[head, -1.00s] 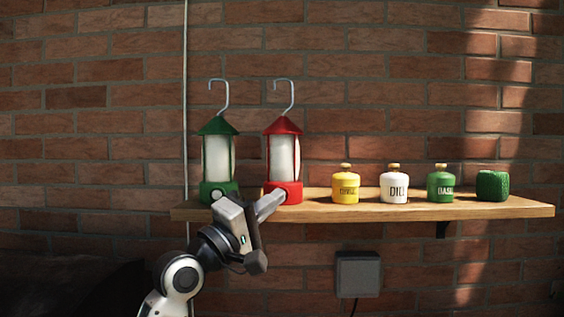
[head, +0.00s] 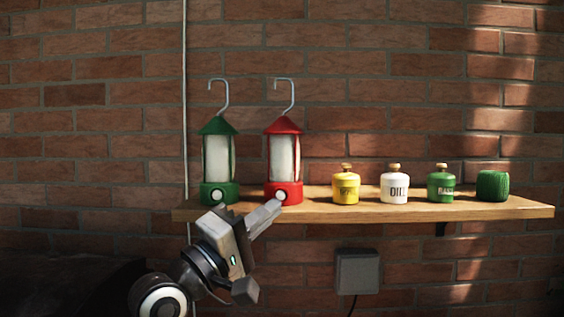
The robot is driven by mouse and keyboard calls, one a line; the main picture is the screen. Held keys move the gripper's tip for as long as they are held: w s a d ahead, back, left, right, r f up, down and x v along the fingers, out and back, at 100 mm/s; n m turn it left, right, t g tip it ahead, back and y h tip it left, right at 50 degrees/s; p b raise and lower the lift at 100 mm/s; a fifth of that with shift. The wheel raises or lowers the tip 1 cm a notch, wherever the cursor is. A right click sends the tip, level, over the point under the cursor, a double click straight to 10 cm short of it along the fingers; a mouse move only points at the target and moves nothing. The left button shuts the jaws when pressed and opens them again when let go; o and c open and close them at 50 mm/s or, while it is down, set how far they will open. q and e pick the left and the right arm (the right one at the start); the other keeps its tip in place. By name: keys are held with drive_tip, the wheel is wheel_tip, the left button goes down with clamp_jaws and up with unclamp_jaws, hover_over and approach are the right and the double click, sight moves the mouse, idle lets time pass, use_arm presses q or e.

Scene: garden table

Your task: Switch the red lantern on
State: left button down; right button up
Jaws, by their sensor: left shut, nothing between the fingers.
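The red lantern (head: 283,190) stands upright on the wooden shelf, with a red roof, pale panel, hook on top and a round white button (head: 281,196) low on its front. Its panel looks much like the green lantern's, with no clear glow. The green lantern (head: 219,189) stands to its left with a similar button (head: 218,196). My left gripper (head: 273,206) is shut and empty. Its fingertips are just below and left of the red lantern's button; I cannot tell whether they touch the lantern. My right gripper is not in view.
The shelf (head: 420,211) also holds a yellow jar (head: 346,188), a white jar (head: 394,187), a green jar (head: 441,187) and a green ball of twine (head: 492,186) to the right. A grey box (head: 357,272) is on the brick wall below.

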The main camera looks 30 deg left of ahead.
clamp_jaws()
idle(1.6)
